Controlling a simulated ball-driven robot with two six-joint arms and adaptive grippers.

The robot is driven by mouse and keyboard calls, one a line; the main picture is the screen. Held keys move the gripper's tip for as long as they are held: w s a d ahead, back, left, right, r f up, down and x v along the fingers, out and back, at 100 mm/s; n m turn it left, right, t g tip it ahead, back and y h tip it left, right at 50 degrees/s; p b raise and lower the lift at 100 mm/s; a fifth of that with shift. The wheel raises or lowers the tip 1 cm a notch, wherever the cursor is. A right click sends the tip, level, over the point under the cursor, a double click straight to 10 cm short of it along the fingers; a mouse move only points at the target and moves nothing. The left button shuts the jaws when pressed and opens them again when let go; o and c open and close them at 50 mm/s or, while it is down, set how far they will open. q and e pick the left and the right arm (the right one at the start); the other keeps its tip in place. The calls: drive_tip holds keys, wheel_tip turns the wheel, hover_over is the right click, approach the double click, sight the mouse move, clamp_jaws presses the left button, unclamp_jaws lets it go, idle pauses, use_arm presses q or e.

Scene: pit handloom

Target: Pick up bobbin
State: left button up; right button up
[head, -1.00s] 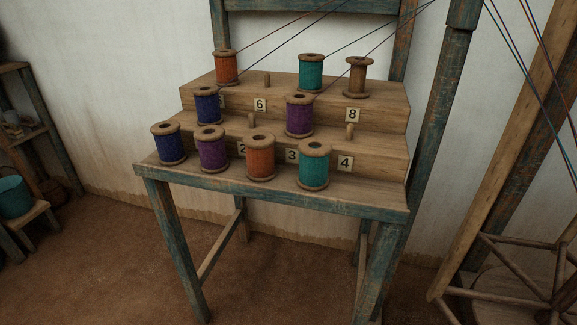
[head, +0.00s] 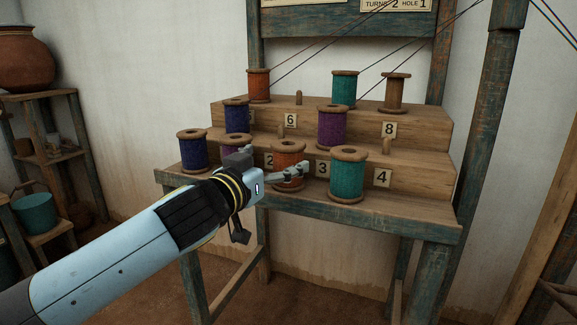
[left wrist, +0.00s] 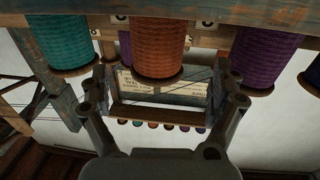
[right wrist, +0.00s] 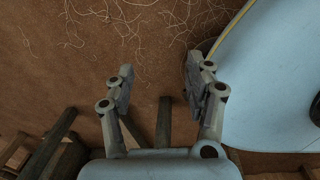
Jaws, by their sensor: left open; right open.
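Wooden bobbins stand on a stepped rack. In the head view an orange bobbin (head: 289,160) is on the lowest step, with a teal bobbin (head: 348,178) to its right and a purple bobbin (head: 236,144) and a blue bobbin (head: 192,152) to its left. My left gripper (head: 266,165) is open in front of the orange bobbin and partly hides it and the purple one. In the left wrist view the orange bobbin (left wrist: 158,45) lies centrally ahead, in line with the gap between the open fingers (left wrist: 164,78); I cannot tell whether they touch it. My right gripper (right wrist: 160,82) is open and empty, above the brown floor.
The middle step (head: 275,133) holds another blue bobbin (head: 237,117) and a purple bobbin (head: 332,127). The top step has orange and teal bobbins, a bare wooden bobbin (head: 396,93) and a free peg (head: 299,98). Threads run up from the rack. A shelf (head: 45,155) stands left.

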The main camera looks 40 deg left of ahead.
use_arm(q)
drive_tip(key=w, duration=0.5)
drive_tip(key=shift+w+a+f, duration=0.1)
drive_tip(key=shift+w+a, duration=0.05)
drive_tip(key=shift+w, duration=0.2)
drive_tip(key=c, duration=1.3)
use_arm(e)
drive_tip(key=shift+w+a+r, duration=0.2)
drive_tip(key=shift+w+a, duration=0.1)
